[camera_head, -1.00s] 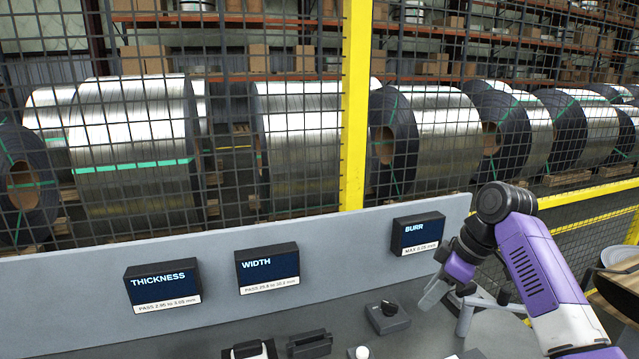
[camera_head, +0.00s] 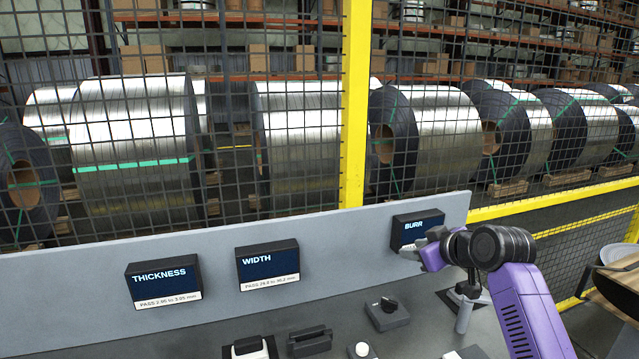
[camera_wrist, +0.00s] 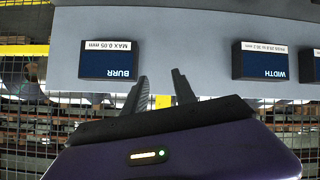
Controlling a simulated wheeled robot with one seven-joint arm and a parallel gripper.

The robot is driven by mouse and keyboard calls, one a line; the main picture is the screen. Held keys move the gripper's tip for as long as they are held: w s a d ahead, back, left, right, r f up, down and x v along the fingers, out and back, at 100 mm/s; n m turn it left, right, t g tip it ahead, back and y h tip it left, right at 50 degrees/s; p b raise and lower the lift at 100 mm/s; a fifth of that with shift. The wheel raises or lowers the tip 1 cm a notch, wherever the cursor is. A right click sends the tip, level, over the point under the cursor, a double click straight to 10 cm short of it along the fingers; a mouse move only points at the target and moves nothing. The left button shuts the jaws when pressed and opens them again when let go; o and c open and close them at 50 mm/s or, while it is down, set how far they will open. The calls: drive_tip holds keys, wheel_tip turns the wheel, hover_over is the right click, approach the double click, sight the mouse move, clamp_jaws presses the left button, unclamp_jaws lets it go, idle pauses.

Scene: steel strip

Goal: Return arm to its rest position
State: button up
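My gripper (camera_head: 412,250) is raised in front of the BURR display (camera_head: 418,230), at the right end of the grey panel, and covers the display's lower part. My purple and black arm reaches in from the lower right. In the wrist view, which is upside down, my gripper (camera_wrist: 158,84) shows two dark fingers spread apart with nothing between them. The BURR display (camera_wrist: 110,60) and the WIDTH display (camera_wrist: 264,62) lie beyond the fingers in that view.
The grey panel (camera_head: 345,240) also carries the THICKNESS display (camera_head: 163,282). A block with a black knob (camera_head: 387,312) and a black holder (camera_head: 310,341) sit on the bench below. A mesh fence with a yellow post (camera_head: 354,110) stands behind, before steel coils.

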drive_tip(key=s+a+f+m+t+h+b, duration=0.1)
drive_tip(key=s+f+m+t+h+b, duration=0.2)
drive_tip(key=s+f, duration=0.6)
drive_tip(key=s+a+f+m+t, duration=0.1)
drive_tip(key=s+f+m+t, duration=0.35)
drive_tip(key=s, duration=0.75)
drive_tip(key=s+f+g+b, duration=0.2)
drive_tip(key=s+f+b, duration=0.1)
drive_tip(key=s, duration=1.7)
drive_tip(key=s+f+g+b, duration=0.1)
drive_tip(key=s+f+b, duration=0.2)
drive_tip(key=s, duration=1.8)
wheel_tip(320, 180, down, 2)
drive_tip(key=shift+s+a+f+n+g+h, duration=0.1)
drive_tip(key=shift+s+a+n+g+h, duration=0.1)
drive_tip(key=shift+n+g+h, duration=0.2)
